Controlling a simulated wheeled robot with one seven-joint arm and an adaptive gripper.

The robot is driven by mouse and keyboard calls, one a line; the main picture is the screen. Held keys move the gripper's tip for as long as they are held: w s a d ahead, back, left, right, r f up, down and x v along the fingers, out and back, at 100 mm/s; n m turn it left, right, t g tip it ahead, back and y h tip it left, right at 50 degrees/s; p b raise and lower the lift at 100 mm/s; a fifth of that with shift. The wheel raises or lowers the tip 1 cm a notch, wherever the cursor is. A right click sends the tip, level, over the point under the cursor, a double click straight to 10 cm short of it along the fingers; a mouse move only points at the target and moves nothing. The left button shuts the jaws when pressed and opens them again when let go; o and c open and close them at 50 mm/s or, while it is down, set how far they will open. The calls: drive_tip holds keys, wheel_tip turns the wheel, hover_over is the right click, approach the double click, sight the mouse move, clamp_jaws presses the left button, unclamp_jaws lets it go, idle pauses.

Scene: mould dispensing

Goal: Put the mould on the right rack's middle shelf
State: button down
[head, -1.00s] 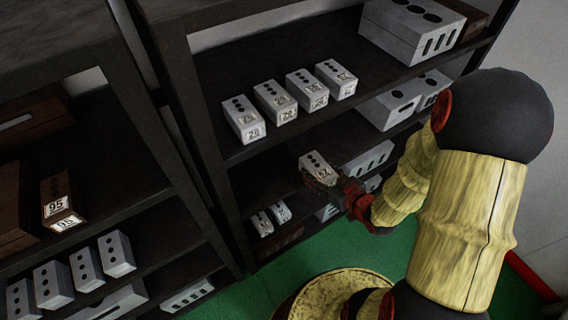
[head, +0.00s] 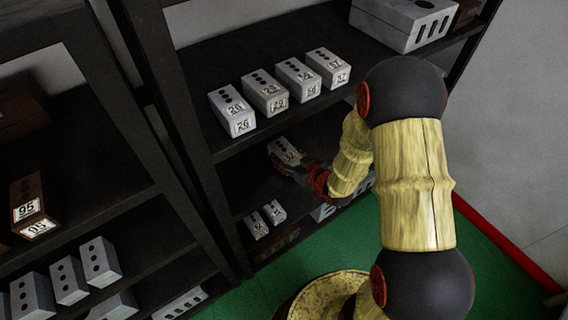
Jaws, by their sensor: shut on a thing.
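The mould (head: 284,149) is a small light-grey block with dark round holes and a number label. My gripper (head: 290,168) is shut on its near end. In the head view the mould is at the right rack (head: 228,152), just below the shelf that bears a row of numbered moulds, over the dark middle shelf (head: 250,190). I cannot tell whether the mould touches that shelf. My arm hides the right part of the middle shelf and the fingertips are hard to make out.
Several grey moulds (head: 266,92) stand in a row on the shelf above. Two small moulds (head: 274,211) stand on the shelf below. A large grey block (head: 402,22) is at the upper right. The left rack (head: 128,180) stands beside, with brown and grey blocks.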

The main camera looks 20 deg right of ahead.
drive_tip(key=shift+w+f, duration=0.2)
drive_tip(key=shift+w, duration=0.15)
drive_tip(key=shift+w+a+f+b, duration=0.15)
drive_tip(key=shift+f+b, duration=0.4)
drive_tip(key=shift+f, duration=0.35)
drive_tip(key=shift+w+f+b, duration=0.1)
drive_tip(key=shift+f+b, duration=0.45)
drive_tip(key=shift+f, duration=0.35)
drive_tip(key=shift+f, duration=0.25)
drive_tip(key=c, duration=1)
unclamp_jaws()
drive_tip(key=shift+s, duration=0.1)
drive_tip(key=shift+o, duration=0.8)
drive_tip(key=shift+r, duration=0.1)
